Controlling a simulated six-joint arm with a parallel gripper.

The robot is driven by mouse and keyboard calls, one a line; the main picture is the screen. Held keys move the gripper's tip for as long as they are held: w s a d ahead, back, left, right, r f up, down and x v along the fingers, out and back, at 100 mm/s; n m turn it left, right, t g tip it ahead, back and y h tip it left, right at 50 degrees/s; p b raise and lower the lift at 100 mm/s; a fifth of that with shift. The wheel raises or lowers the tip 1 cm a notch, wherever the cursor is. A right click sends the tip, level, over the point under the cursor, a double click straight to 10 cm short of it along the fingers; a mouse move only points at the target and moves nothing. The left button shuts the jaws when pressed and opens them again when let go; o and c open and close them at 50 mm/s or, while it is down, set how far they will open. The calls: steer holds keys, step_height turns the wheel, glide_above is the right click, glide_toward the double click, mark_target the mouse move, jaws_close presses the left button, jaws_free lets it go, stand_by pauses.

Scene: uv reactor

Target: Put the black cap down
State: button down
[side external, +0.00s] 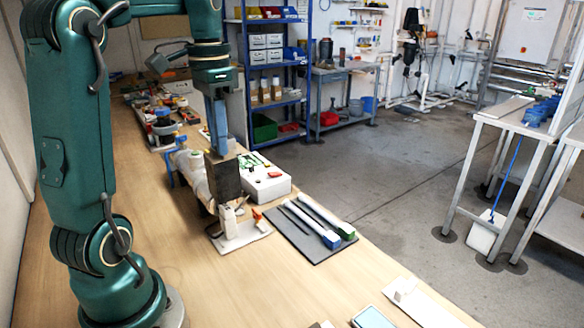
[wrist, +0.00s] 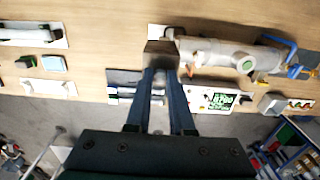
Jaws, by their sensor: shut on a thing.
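The black cap (side external: 224,180) is a dark, boxy piece. It hangs below the blue fingers of my gripper (side external: 218,152) in the side view. In the wrist view the cap (wrist: 161,47) looks brownish and sits at the fingertips of my gripper (wrist: 160,70), which is shut on it. The pale reactor tube (side external: 197,178) lies just behind and left of the cap. A small white stand on a pale plate (side external: 246,239) is just below the cap. I cannot tell whether the cap touches the stand or the tube.
A dark mat (side external: 283,228) with long white tubes, one blue-ended and one green-ended, lies to the right. A white control box (side external: 268,187) stands behind it. Tools crowd the far bench. Bare wooden bench top (side external: 215,285) is free in front.

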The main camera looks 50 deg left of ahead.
steer(key=shift+w+d, duration=0.15)
steer(key=shift+d, duration=0.15)
steer(key=w+d+f, duration=0.1)
steer(key=d, duration=0.4)
steer(key=w+d+f, duration=0.2)
steer(key=d, duration=0.4)
steer(key=shift+d+f, duration=0.25)
steer(key=shift+f, duration=0.05)
steer(key=shift+w, duration=0.1)
stand_by(2.0)
